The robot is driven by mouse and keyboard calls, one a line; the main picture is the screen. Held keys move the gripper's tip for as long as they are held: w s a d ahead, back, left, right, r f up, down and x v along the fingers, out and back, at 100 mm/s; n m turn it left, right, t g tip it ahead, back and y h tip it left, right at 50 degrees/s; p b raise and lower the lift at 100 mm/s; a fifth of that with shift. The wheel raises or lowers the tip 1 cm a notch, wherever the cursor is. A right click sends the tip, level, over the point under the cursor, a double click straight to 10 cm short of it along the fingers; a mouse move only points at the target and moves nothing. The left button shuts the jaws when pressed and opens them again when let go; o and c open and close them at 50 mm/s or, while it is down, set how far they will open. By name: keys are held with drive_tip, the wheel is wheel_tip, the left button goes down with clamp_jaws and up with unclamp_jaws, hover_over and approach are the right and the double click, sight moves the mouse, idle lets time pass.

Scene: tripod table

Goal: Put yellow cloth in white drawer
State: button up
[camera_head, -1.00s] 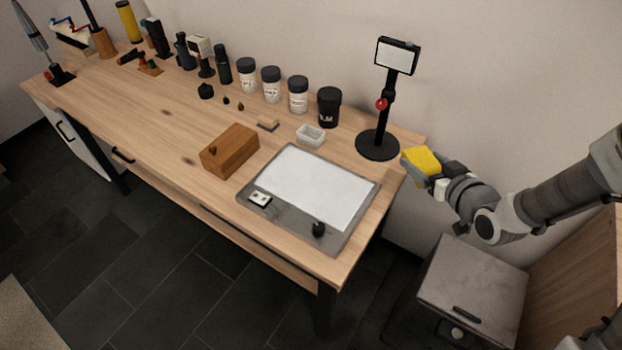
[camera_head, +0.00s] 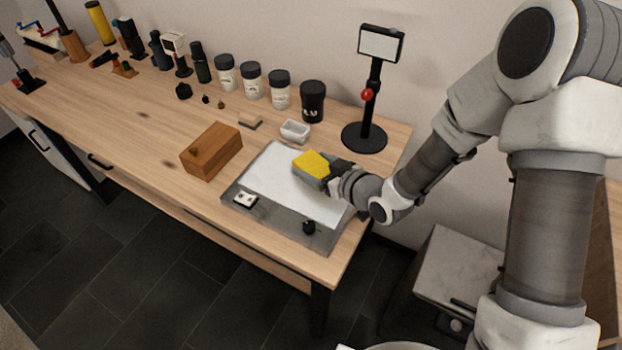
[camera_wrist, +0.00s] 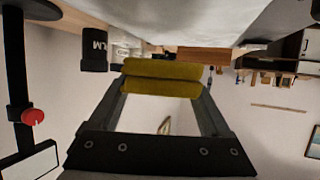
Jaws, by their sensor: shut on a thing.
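The yellow cloth (camera_head: 311,162) is a folded block held in my gripper (camera_head: 320,173), over the bright pad on the right part of the table. In the wrist view the cloth (camera_wrist: 160,70) lies across between the two fingers of my gripper (camera_wrist: 163,87), which is shut on it. A white drawer front (camera_head: 45,148) with a dark handle is under the table's left end and looks closed. My gripper is far to the right of it.
The wooden table (camera_head: 130,125) carries a brown wooden box (camera_head: 211,152), a small white dish (camera_head: 295,131), a black stand (camera_head: 365,135) and several jars along the wall. A pale cabinet (camera_head: 465,270) stands on the floor at right. Bare tabletop lies left of the box.

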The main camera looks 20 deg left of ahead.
drive_tip(key=shift+s+a+f, duration=0.1)
drive_tip(key=shift+a+f, duration=0.35)
drive_tip(key=shift+f, duration=1.75)
drive_tip(key=shift+b, duration=0.3)
drive_tip(key=shift+f+b, duration=0.3)
drive_tip(key=o, duration=1.2)
drive_tip(key=shift+r, duration=0.1)
drive_tip(key=shift+c, duration=0.2)
drive_tip(key=shift+r, duration=0.15)
drive_tip(key=shift+d+r+p, duration=0.1)
drive_tip(key=shift+r+p, duration=0.1)
drive_tip(key=shift+p, duration=0.3)
drive_tip(key=v, duration=1.1)
drive_tip(key=shift+s+d, duration=0.25)
drive_tip(key=shift+d, duration=0.1)
